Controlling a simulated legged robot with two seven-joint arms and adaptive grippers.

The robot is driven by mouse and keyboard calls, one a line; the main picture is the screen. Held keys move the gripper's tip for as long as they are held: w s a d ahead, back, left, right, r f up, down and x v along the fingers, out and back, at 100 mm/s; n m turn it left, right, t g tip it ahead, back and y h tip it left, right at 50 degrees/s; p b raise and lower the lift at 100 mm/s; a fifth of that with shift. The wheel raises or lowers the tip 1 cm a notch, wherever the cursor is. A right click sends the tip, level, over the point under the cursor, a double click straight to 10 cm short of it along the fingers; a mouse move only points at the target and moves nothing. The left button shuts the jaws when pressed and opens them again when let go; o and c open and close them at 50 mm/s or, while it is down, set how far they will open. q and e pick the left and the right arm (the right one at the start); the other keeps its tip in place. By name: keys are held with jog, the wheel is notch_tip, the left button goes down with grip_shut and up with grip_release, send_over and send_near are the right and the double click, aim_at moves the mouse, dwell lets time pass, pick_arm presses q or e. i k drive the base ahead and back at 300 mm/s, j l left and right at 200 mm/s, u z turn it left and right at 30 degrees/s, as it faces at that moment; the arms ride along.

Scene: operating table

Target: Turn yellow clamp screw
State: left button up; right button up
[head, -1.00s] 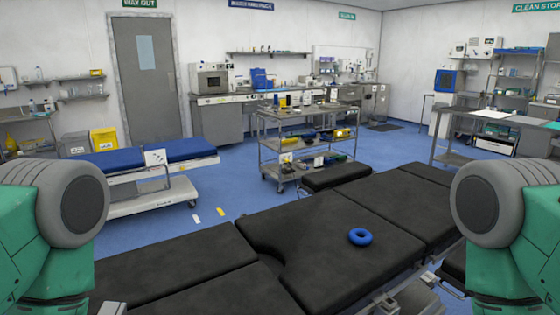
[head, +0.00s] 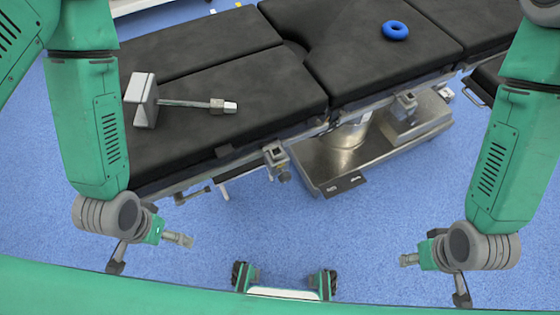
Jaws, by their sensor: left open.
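No yellow clamp screw can be made out in the head view. A grey metal clamp (head: 276,157) with a dark knob (head: 285,175) below it sits on the near side rail of the black operating table (head: 250,85).
A blue ring (head: 395,30) lies on the table pad. A grey-white block with a metal rod (head: 180,103) lies at the table's left part. The metal table base (head: 365,150) stands on the blue floor (head: 330,225). Open floor lies between my arms.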

aim_at(284, 177)
jog(key=l+u, duration=0.1)
jog(key=u, duration=0.2)
jog(key=l+u, duration=0.4)
jog(key=l, duration=0.3)
jog(key=k+l+u, duration=0.1)
jog(key=l, duration=0.3)
jog(key=k+l+u, duration=0.15)
jog(key=l, duration=0.3)
jog(key=l+u, duration=0.1)
jog(key=l, duration=0.35)
jog(key=k+l+u, duration=0.15)
jog(key=l, duration=0.25)
jog(key=k+l, duration=0.1)
jog(key=l, duration=0.2)
jog(key=k+l, duration=0.1)
jog(key=l, duration=0.25)
